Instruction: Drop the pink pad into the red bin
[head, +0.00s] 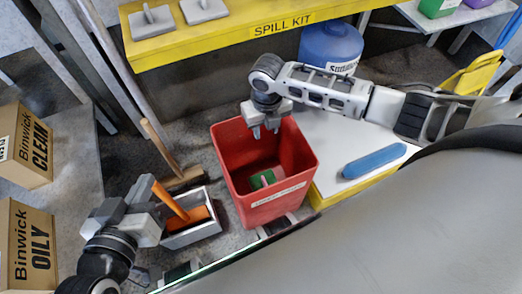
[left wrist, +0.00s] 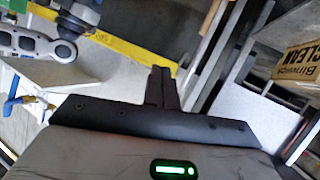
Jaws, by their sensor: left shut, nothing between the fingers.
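The red bin (head: 227,170) stands open at the centre of the head view. Inside it lie a green item (head: 258,181) and a small pinkish piece (head: 267,180) beside it; I cannot tell whether the piece is the pink pad. No other pink pad shows. My right gripper (head: 267,131) points down over the bin's back rim, its fingers apart with nothing seen between them. My left gripper (head: 146,208) is low at the left, near a grey box; its fingers are together and empty in the left wrist view (left wrist: 161,88).
A blue pad (head: 374,160) lies on the white table right of the bin. The grey box (head: 193,236) with orange contents stands left of the bin. Cardboard boxes (head: 27,145) are far left. A yellow spill-kit shelf (head: 230,42) and blue drum (head: 330,46) are behind.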

